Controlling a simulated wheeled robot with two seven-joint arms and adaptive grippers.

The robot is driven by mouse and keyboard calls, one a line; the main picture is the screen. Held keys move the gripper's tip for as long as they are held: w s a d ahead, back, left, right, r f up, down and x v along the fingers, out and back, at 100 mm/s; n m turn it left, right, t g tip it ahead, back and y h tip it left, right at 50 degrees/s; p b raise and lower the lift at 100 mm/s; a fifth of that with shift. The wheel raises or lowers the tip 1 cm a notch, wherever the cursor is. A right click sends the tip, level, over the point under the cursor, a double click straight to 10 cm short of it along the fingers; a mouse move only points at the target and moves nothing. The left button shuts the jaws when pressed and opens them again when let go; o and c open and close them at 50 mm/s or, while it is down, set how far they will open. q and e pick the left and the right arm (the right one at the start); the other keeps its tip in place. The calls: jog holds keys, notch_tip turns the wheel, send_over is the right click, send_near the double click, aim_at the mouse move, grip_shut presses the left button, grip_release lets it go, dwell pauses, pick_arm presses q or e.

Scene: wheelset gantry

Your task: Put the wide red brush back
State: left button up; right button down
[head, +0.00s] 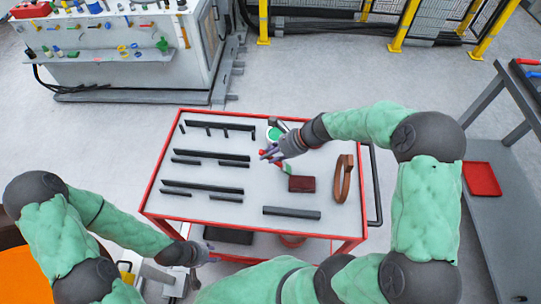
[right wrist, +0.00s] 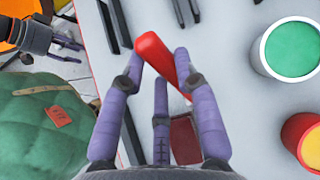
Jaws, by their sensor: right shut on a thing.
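My right gripper (head: 268,156) is above the middle of the red-rimmed cart. In the right wrist view its purple fingers (right wrist: 158,78) are shut on a red handle (right wrist: 152,50), which I take to be the red brush. The handle slants between the fingers. Its lower end is hidden by the gripper, so the bristles cannot be made out.
The cart top (head: 240,206) carries several dark bars. A dark red block (head: 302,184) lies right of my right gripper, with a brown loop (head: 342,180) beyond. A green-topped can (right wrist: 292,48) and a red-yellow can (right wrist: 305,140) stand close by. A cluttered workbench (head: 110,50) stands behind.

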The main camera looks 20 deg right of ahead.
jog(key=shift+f, duration=0.15)
jog(key=c, duration=0.9)
grip_release()
jog(key=shift+d+r, duration=0.1)
jog(key=shift+r, duration=0.15)
jog(key=p+v, duration=0.2)
jog(key=v, duration=0.9)
jog(key=shift+s+d+r, duration=0.15)
jog(key=shift+r, duration=0.15)
